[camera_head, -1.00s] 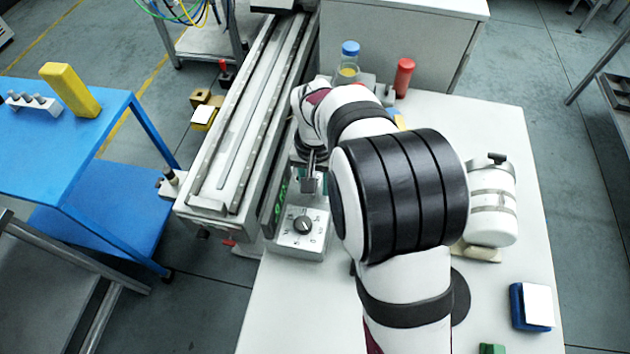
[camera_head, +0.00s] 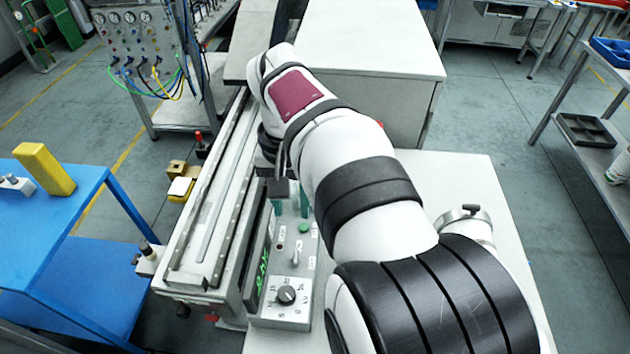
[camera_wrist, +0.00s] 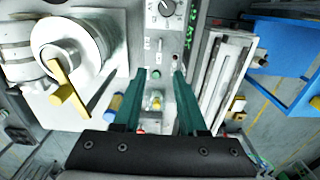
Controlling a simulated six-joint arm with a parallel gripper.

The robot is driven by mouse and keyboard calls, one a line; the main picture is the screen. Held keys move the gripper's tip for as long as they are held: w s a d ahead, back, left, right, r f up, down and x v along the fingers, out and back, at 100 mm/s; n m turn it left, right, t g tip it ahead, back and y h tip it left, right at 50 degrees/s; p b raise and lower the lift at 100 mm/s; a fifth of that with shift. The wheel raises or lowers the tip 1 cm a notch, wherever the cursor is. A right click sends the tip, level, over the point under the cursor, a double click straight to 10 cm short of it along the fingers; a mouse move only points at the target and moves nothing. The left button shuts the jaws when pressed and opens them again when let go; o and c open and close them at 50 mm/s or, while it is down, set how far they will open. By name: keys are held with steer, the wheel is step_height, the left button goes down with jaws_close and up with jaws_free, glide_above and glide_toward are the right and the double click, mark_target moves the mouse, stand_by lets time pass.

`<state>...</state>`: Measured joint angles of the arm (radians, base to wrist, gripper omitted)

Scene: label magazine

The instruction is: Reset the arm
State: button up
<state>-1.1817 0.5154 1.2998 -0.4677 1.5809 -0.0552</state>
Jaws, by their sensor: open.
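My gripper (camera_head: 291,208) hangs from the far end of my raised arm with its teal fingers pointing down, above the back part of the grey control box (camera_head: 288,314). In the wrist view my gripper (camera_wrist: 160,75) is open, its two teal fingers apart with nothing held between them. My arm hides much of the white table in the head view.
A long rail conveyor (camera_head: 213,200) runs left of the control box. A blue table (camera_head: 75,260) with a yellow block (camera_head: 45,169) stands farther left. A white cylinder with a metal band (camera_head: 465,224) is right of my arm. The white table's right side (camera_head: 470,178) has bare room.

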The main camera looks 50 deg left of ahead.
steer(key=w+d+r+m, duration=0.1)
steer(key=w+d+m, duration=0.25)
steer(key=d, duration=1.05)
steer(key=w+d+r+m, duration=0.2)
steer(key=d+m, duration=0.3)
steer(key=d, duration=0.8)
steer(key=s+d+f+m+y, duration=0.1)
steer(key=s+d+f+m, duration=0.4)
steer(key=s+d, duration=0.5)
steer(key=shift+d+f+m+y, duration=0.25)
steer(key=shift+d+m+y, duration=0.2)
steer(key=shift+d, duration=0.3)
steer(key=shift+w, duration=0.1)
